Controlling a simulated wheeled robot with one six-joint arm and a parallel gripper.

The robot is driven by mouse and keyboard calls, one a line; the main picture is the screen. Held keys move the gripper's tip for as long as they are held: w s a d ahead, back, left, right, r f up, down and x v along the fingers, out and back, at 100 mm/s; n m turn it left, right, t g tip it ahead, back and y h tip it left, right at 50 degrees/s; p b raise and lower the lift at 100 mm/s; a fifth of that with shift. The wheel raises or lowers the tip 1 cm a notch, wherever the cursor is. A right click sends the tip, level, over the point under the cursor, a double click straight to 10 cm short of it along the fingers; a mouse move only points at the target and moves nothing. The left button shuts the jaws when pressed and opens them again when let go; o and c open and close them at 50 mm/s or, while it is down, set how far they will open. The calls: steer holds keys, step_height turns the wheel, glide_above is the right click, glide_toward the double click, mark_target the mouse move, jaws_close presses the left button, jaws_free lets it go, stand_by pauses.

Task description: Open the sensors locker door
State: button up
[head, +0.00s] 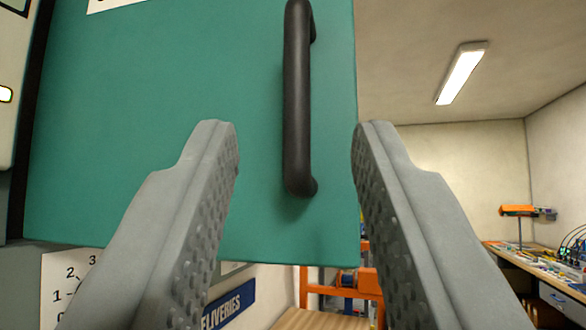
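A green locker door (170,130) fills the upper left of the head view. A black vertical bar handle (297,110) stands out near its right edge. A white label at the door's top is mostly cut off, so I cannot read it. My gripper (297,135) is open, its two grey fingers apart. The handle's lower part shows between the fingertips, with one finger on each side of it. I see no finger touching the handle. I cannot tell how far the fingertips are from the door.
A white dial plate (68,285) and a blue deliveries sign (228,308) are below the door. An orange frame (345,283) stands behind at lower middle. A workbench (535,270) with tools and wires is at far right. Open room lies right of the door.

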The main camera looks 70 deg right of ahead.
steer(key=v, duration=0.9)
steer(key=shift+a, duration=0.1)
